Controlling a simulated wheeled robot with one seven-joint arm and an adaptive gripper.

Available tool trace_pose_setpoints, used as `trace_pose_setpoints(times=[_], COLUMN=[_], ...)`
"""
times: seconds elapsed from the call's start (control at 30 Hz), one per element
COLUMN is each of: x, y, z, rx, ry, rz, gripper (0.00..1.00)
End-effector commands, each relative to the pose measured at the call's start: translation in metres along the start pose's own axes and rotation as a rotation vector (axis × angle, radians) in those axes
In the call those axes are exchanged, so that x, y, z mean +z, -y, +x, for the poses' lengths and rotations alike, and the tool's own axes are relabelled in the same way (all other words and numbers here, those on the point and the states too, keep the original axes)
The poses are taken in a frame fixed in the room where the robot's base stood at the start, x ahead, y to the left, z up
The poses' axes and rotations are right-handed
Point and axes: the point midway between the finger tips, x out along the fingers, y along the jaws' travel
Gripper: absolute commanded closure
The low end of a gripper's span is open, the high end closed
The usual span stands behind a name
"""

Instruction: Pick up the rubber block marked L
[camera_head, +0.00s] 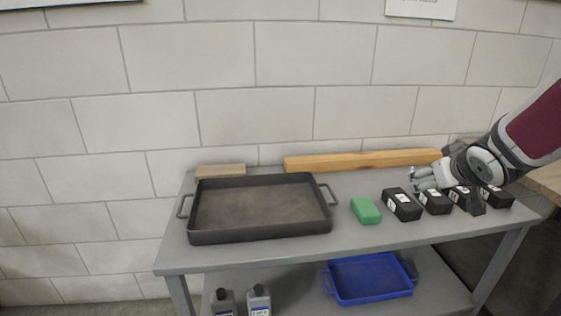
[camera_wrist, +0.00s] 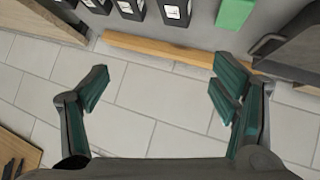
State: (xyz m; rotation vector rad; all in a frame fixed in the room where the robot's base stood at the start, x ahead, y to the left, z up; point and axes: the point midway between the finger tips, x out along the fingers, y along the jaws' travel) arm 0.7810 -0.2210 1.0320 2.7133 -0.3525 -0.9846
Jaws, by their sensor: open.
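Several black rubber blocks stand in a row at the right of the grey table, each with a white label. The label letters are too small to read, so I cannot tell which is marked L. My gripper (camera_head: 416,179) is above the back side of the row, empty and apart from the blocks. In the wrist view its fingers (camera_wrist: 160,85) are spread wide, with label-bearing blocks (camera_wrist: 176,11) at the top edge.
A green block (camera_head: 366,211) lies left of the row. A large dark tray (camera_head: 262,232) with handles fills the table's left part. A wooden beam (camera_head: 350,160) lies along the back near the wall. A blue crate (camera_head: 372,298) and two bottles (camera_head: 259,301) are on the lower shelf.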

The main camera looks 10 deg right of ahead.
Motion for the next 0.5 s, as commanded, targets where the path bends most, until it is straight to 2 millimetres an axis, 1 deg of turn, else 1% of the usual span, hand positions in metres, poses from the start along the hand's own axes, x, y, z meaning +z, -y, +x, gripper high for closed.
trace_pose_setpoints(times=[0.03, 0.1, 0.2, 0.3, 0.4, 0.5], x=[0.017, 0.028, 0.046, 0.063, 0.074, 0.079], y=[-0.005, -0.008, -0.009, -0.008, -0.006, -0.005], z=[0.036, 0.069, 0.104, 0.127, 0.138, 0.143], rx=[-0.026, -0.080, -0.166, -0.244, -0.304, -0.339], ry=[-0.023, -0.080, -0.156, -0.220, -0.270, -0.300], rz=[0.011, 0.022, 0.052, 0.087, 0.117, 0.135], gripper=[0.20, 0.20, 0.20, 0.20, 0.20, 0.20])
